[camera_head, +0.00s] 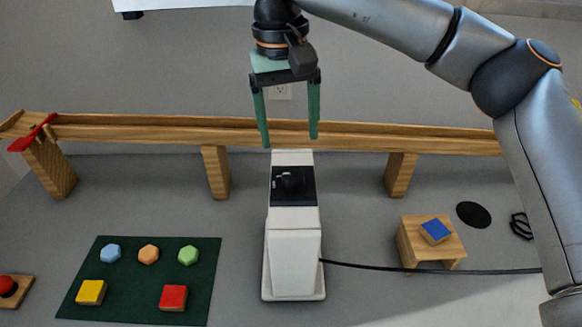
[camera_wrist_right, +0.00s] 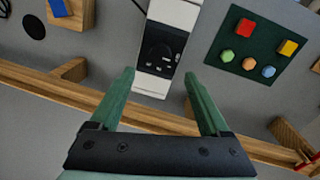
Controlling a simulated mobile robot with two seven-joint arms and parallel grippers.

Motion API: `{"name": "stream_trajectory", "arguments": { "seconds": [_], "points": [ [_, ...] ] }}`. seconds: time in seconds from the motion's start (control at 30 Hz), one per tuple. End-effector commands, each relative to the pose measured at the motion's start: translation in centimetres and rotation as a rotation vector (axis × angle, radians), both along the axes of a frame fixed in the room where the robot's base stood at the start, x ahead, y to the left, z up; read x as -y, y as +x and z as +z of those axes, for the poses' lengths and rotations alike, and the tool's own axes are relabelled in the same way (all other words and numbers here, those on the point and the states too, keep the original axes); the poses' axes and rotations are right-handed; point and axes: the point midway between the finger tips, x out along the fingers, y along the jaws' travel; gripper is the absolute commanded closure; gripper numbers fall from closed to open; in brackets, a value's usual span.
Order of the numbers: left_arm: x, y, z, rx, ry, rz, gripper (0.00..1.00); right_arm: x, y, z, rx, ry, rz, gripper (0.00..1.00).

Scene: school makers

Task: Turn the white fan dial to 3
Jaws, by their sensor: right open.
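A white fan base (camera_head: 293,255) stands upright in the middle of the table, with a black panel on its upper end. A dark dial (camera_head: 291,182) sits on that panel, and it also shows in the right wrist view (camera_wrist_right: 163,48). The dial's setting is too small to read. My right gripper (camera_head: 291,142) is open and empty, its green fingers pointing down above and behind the panel. In the right wrist view the dial lies beyond and between the fingertips (camera_wrist_right: 158,72), apart from them. My left gripper is not in view.
A wooden rail (camera_head: 345,136) on posts runs behind the fan. A green mat (camera_head: 135,272) with coloured blocks lies at left. A small wooden stand (camera_head: 415,245) with a blue block is at right. A black cable (camera_head: 430,271) runs right from the fan.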

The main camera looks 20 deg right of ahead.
Motion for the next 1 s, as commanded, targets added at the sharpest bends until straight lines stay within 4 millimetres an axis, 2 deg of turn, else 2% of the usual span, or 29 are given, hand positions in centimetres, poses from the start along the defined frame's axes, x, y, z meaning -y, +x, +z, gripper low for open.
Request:
{"name": "stream_trajectory", "arguments": {
  "seconds": [0.03,0.2,0.4,0.6,0.83,1.0],
  "points": [
    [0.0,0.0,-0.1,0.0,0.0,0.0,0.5,0.1,-0.1,-1.3,-0.004,-0.002,0.001,0.2],
    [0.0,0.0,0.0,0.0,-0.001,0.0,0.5,0.4,-0.1,-4.7,-0.003,-0.002,-0.001,0.2],
    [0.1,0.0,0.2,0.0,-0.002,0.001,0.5,0.5,-0.1,-7.5,-0.001,0.0,-0.001,0.2],
    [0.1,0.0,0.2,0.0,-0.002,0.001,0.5,0.6,-0.1,-8.5,0.0,0.0,-0.001,0.2],
    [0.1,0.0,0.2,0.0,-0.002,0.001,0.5,0.6,-0.1,-8.6,0.001,0.001,-0.001,0.2],
    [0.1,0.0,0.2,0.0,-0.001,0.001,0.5,0.6,-0.1,-8.5,0.0,0.0,-0.001,0.38]
  ]
}}
